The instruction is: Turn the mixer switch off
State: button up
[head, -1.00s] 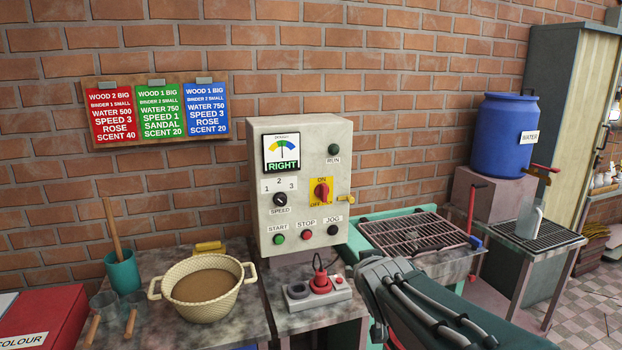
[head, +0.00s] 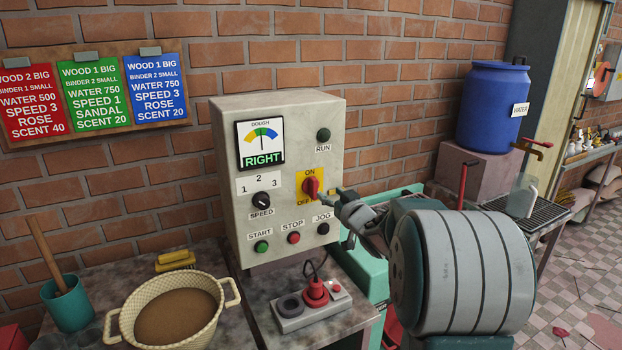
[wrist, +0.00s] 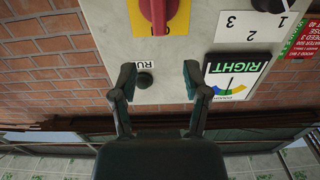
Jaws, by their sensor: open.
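The mixer switch (head: 311,187) is a red rotary knob on a yellow plate, on the front of the pale control box (head: 230,215). ON is printed above it and OFF at its lower left; its handle stands roughly upright. It also shows upside down at the top of the wrist view (wrist: 157,12). My gripper (head: 341,215) is just right of the switch in the head view, apart from it. In the wrist view my gripper (wrist: 160,82) is open and empty, its fingers facing the box near the RUN lamp (wrist: 145,79). My arm covers part of the area right of the box.
The box also carries a speed dial (head: 261,200), start button (head: 261,246), stop button (head: 293,238) and a dough gauge (head: 262,143). Below sits a socket block with a red plug (head: 316,291). A basket of brown dough (head: 174,311) stands left. A blue water barrel (head: 490,108) stands right.

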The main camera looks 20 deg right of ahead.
aim_at(316, 182)
jog(key=w, duration=0.9)
jog(key=shift+w+a, duration=0.15)
jog(key=shift+w, duration=0.15)
jog(key=shift+f, duration=0.1)
grip_shut()
